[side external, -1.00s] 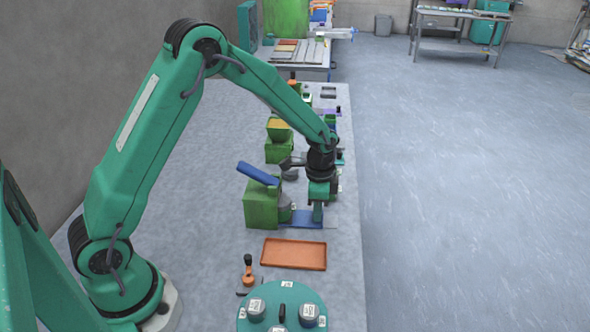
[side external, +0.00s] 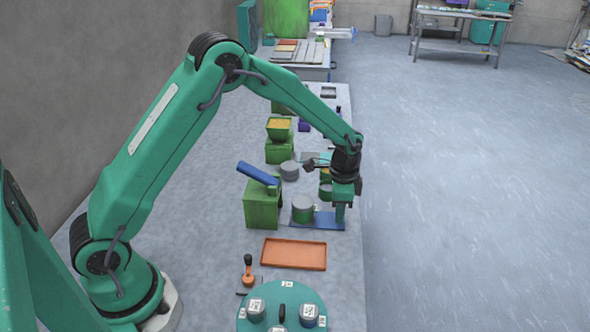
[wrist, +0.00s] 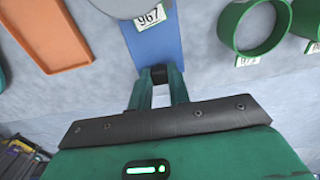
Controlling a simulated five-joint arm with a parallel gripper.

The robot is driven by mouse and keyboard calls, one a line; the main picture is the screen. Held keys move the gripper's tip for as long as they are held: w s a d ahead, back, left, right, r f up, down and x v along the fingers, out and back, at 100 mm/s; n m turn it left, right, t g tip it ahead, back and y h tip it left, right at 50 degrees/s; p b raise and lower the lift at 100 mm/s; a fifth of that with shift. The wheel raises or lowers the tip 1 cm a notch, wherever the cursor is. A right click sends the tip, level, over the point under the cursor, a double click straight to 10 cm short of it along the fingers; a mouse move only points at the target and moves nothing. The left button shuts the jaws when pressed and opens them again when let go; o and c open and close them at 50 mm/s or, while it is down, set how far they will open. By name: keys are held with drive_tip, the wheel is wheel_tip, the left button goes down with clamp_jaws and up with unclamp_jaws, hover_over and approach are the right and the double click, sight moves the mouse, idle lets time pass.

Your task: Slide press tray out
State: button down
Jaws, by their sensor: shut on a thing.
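The blue press tray (side external: 322,222) lies flat on the bench, to the right of the green press (side external: 262,208) with its raised blue lever (side external: 258,174). A green cup with a grey top (side external: 303,210) stands on the tray's left part, beside the press. My gripper (side external: 340,219) points down at the tray's right end. In the wrist view my gripper's fingers (wrist: 159,76) are closed on the near end of the blue tray (wrist: 153,46). The small part between the fingers is mostly hidden. A label reading 967 (wrist: 150,18) shows beyond it.
An orange tray (side external: 293,254) lies in front of the press, and a teal round stand (side external: 283,310) is nearer still. A green hopper (side external: 279,130) stands behind. A green ring (wrist: 254,26) is near the tray. The bench's right edge is close to my gripper.

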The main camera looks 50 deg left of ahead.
drive_tip(key=shift+w+d+r, duration=0.1)
drive_tip(key=shift+w, duration=0.15)
drive_tip(key=c, duration=1.4)
unclamp_jaws()
drive_tip(key=shift+r, duration=0.1)
drive_tip(key=shift+r, duration=3.55)
drive_tip(key=shift+s, duration=0.1)
drive_tip(key=shift+r, duration=0.1)
